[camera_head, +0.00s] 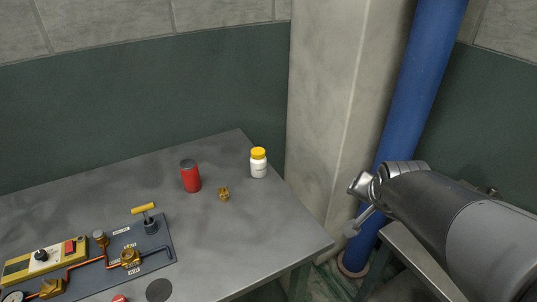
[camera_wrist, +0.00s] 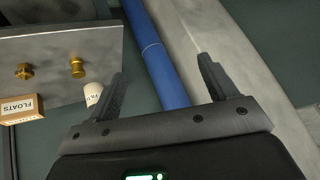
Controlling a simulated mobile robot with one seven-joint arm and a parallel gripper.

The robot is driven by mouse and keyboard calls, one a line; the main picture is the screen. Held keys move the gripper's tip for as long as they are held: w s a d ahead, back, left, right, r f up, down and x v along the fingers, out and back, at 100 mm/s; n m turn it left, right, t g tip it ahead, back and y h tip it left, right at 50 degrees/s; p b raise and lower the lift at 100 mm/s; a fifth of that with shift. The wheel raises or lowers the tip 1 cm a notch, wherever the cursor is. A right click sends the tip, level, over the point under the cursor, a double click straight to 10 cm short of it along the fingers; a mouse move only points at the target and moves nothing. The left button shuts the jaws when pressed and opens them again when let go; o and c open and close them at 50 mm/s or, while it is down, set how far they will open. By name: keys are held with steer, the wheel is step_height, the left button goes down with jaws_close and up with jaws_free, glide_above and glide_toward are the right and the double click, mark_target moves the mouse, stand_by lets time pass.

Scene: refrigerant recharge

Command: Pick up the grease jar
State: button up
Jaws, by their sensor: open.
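Two jar-like containers stand upright on the grey table in the head view. One is a white jar with a yellow lid (camera_head: 258,164) near the right edge. The other is a red can with a grey lid (camera_head: 190,177) to its left. No label reading grease can be made out, so I cannot tell which is the grease jar. My gripper (camera_wrist: 162,80) is open and empty in the wrist view, its two dark fingers apart over a blue pipe. My arm is at the right of the head view, well away from both containers.
A small brass fitting (camera_head: 224,194) lies near the containers. A panel with copper pipes and valves (camera_head: 150,256) fills the table's left front. A blue pipe (camera_head: 420,85) and a concrete pillar (camera_head: 325,110) stand right of the table. The wrist view shows a FLOATS box (camera_wrist: 20,109).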

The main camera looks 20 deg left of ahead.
steer(key=w+a+f+m+y, duration=0.2)
steer(key=w+a+f, duration=0.3)
steer(key=w+a, duration=0.2)
steer(key=m+t+y, duration=0.3)
steer(key=m+y, duration=0.4)
steer(key=m, duration=0.3)
glide_toward(257, 158)
steer(key=d+f, duration=0.2)
steer(key=f, duration=0.1)
steer(key=s+d+f, duration=0.1)
steer(key=shift+f, duration=0.2)
steer(key=a+m, duration=0.1)
steer(key=m, duration=0.1)
steer(key=w+a+f+m+t, duration=0.1)
steer(key=a+m, duration=0.1)
steer(key=m, duration=0.1)
steer(key=w+a+m+t+y, duration=0.1)
steer(key=m, duration=0.2)
steer(key=shift+a+f, duration=0.3)
steer(key=shift+f, duration=0.05)
steer(key=shift+w+a+f+m+t, duration=0.1)
steer(key=shift+a+m+t, duration=0.1)
steer(key=shift+m+t, duration=0.55)
steer(key=m, duration=0.2)
steer(key=w+m+t, duration=0.1)
steer(key=m, duration=0.1)
steer(key=shift+f+h, duration=0.1)
steer(key=shift+h, duration=0.2)
steer(key=shift+w+a, duration=0.2)
steer(key=shift+x, duration=5.15)
